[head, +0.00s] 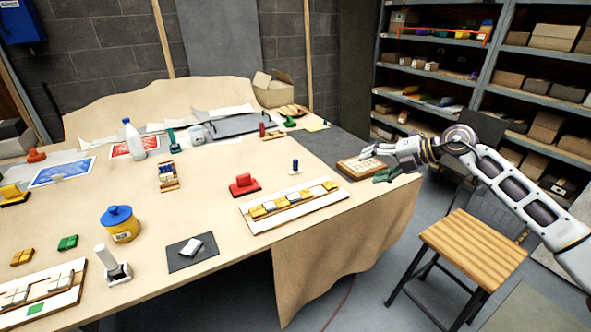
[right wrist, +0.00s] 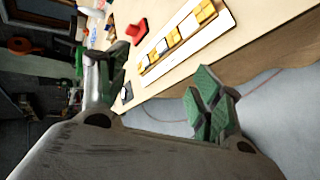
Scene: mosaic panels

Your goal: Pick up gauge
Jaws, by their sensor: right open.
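I cannot tell for sure which object is the gauge. A small dark blue upright piece on a white base (head: 295,167) stands on the table, behind the white panel with yellow tiles (head: 247,218). A white upright tool on a grey base (head: 117,272) stands at the near left, beside a dark pad (head: 207,257) with a light block. My right gripper (head: 370,153) is over the table's right end, near a wooden tile tray (head: 349,173). In the right wrist view its green-padded fingers (right wrist: 160,92) are apart with nothing between them. My left gripper is not in view.
A red block-like piece (head: 243,186) lies behind the panel. A yellow jar with a blue lid (head: 122,228) stands left, a white bottle (head: 134,140) farther back. A wooden stool (head: 474,246) stands right of the table. Shelves (head: 470,105) line the back right.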

